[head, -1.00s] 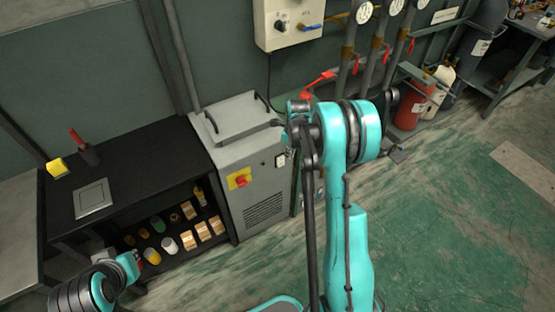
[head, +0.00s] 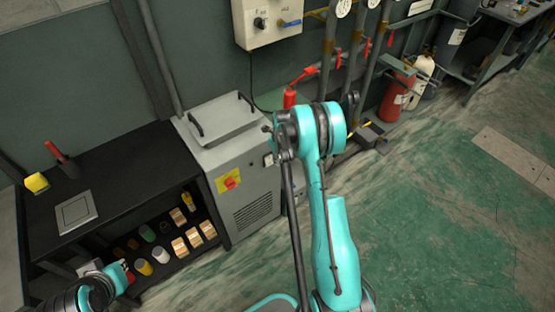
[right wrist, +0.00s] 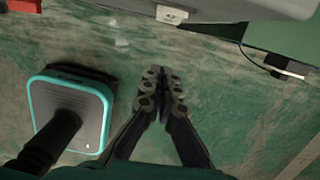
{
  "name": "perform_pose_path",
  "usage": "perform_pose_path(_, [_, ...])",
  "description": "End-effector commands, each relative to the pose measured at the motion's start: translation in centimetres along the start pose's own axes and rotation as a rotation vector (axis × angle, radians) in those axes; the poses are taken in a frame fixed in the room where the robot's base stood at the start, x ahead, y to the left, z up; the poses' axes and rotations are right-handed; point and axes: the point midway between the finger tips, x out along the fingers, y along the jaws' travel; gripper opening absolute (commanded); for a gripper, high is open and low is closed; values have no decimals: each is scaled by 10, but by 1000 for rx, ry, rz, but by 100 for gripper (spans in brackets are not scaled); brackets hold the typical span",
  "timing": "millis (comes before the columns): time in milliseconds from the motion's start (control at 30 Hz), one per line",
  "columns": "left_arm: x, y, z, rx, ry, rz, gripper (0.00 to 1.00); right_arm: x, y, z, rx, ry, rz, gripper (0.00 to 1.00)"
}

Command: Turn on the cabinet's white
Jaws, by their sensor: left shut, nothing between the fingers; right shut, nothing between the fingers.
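The grey cabinet (head: 235,165) stands against the wall, right of the black bench. A small white switch or socket (head: 268,159) sits on its right side, close beside my right arm. In the right wrist view a white fitting (right wrist: 171,14) sticks out at the cabinet's lower edge, at the top of the picture. My right gripper (right wrist: 163,85) is shut and empty, pointing toward that fitting and apart from it. In the head view my right arm hides it.
A yellow plate with a red knob (head: 229,181) is on the cabinet's front. The black bench (head: 110,165) holds several small items on its shelf. A wall control box (head: 268,22), red-handled pipes and a red cylinder (head: 396,95) stand behind.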

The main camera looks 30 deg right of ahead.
Motion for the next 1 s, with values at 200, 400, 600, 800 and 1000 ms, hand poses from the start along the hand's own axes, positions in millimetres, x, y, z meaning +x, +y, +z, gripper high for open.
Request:
perform_pose_path(200, [18,0,13,0,0,0,0,53,0,0,-1,0,0,0])
perform_pose_path(400, [27,0,19,0,0,0,0,69,1,21,-2,0,0,0])
perform_pose_path(600, [31,0,22,0,0,0,0,71,0,37,0,0,0,0])
perform_pose_path(800, [30,0,22,0,0,0,0,70,0,39,0,0,0,0])
perform_pose_path(1000, [31,0,22,0,0,0,0,70,-1,39,0,-2,0,0])
